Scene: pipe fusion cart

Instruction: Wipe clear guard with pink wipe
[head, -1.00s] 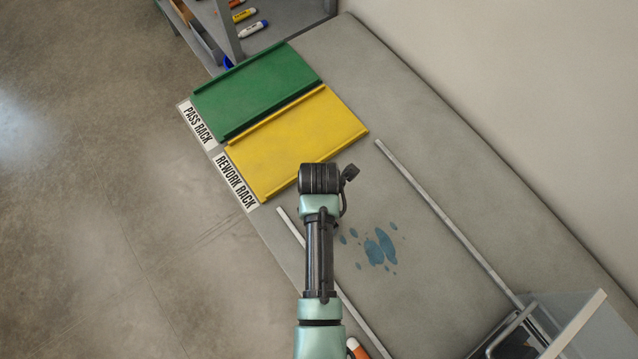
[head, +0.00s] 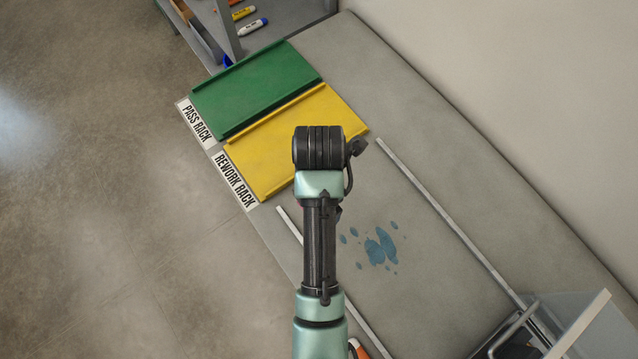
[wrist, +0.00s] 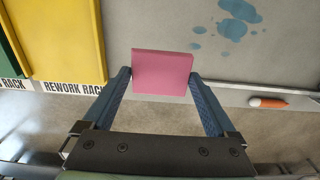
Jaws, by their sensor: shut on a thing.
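The pink wipe (wrist: 161,73) is a flat pink block in the wrist view. My gripper (wrist: 160,79) is shut on it, with a blue finger at each side. In the head view my arm hides the gripper and the wipe. Blue smears (head: 380,246) lie between two pale rails, right of my arm; they also show at the top of the wrist view (wrist: 238,18), right of the wipe and apart from it. I cannot tell whether a clear guard sheet lies flat under these smears; no edge of it stands out besides the rails.
A green rack (head: 255,88) and a yellow rack (head: 290,140) lie at the upper left, labelled PASS RACK and REWORK RACK. An upright translucent panel (head: 585,325) stands at the lower right. An orange and white marker (wrist: 268,102) lies by the near rail. A wall borders the right.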

